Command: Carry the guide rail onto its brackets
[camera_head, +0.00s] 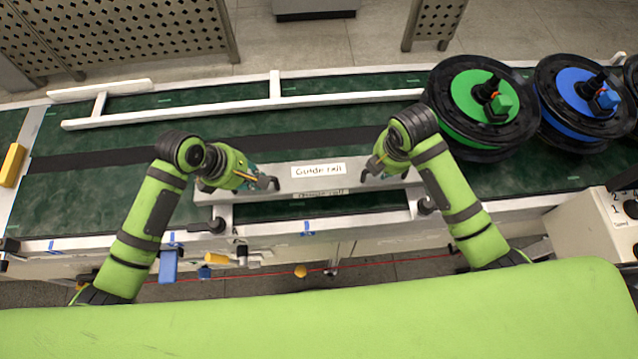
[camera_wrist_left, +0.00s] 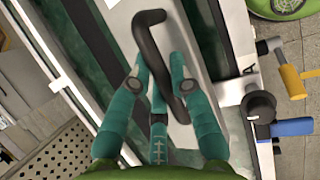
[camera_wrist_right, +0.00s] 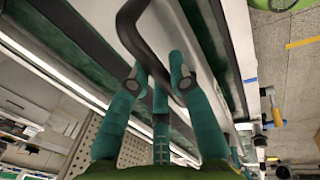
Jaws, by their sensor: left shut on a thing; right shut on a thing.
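The guide rail (camera_head: 300,185) is a long pale grey bar with a "Guide rail" label, lying level along the front part of the conveyor. It has two dark looped handles. My left gripper (camera_head: 262,184) is shut on the left handle (camera_wrist_left: 150,45); my right gripper (camera_head: 375,171) is shut on the right handle (camera_wrist_right: 135,30). A left bracket (camera_head: 216,222) with a black knob stands at the front edge by the rail's left end, and a right bracket (camera_head: 426,206) by its right end. Whether the rail touches them is hard to tell.
A green-centred hub motor (camera_head: 470,95) and a blue-centred one (camera_head: 575,90) stand on the belt at right. A white rail (camera_head: 240,107) runs along the conveyor's far side. A control box (camera_head: 590,225) is at front right. The belt at left (camera_head: 90,190) is clear.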

